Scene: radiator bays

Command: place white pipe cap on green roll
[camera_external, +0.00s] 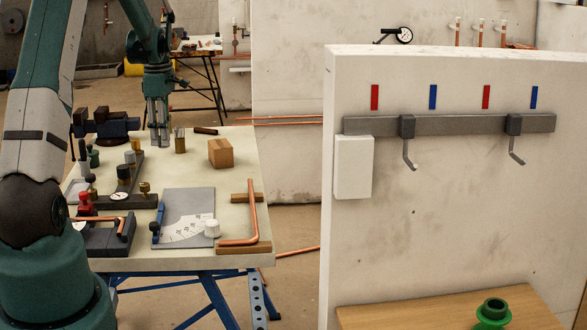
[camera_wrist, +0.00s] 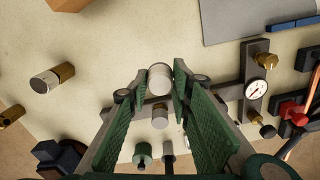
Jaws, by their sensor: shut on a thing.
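My gripper (camera_external: 159,145) is above the workbench, fingers pointing down. In the wrist view my gripper (camera_wrist: 160,82) is shut on a short pale cylinder (camera_wrist: 160,76), seen end-on between the fingertips. The held cylinder is hard to make out in the external view. I cannot tell for sure which is the white pipe cap. A green roll (camera_external: 493,312) lies on the wooden shelf at lower right, far from my gripper.
Under my gripper is a dark manifold with a gauge (camera_wrist: 257,89) and several small fittings. A wooden block (camera_external: 221,153) and a copper pipe (camera_external: 250,210) are on the bench.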

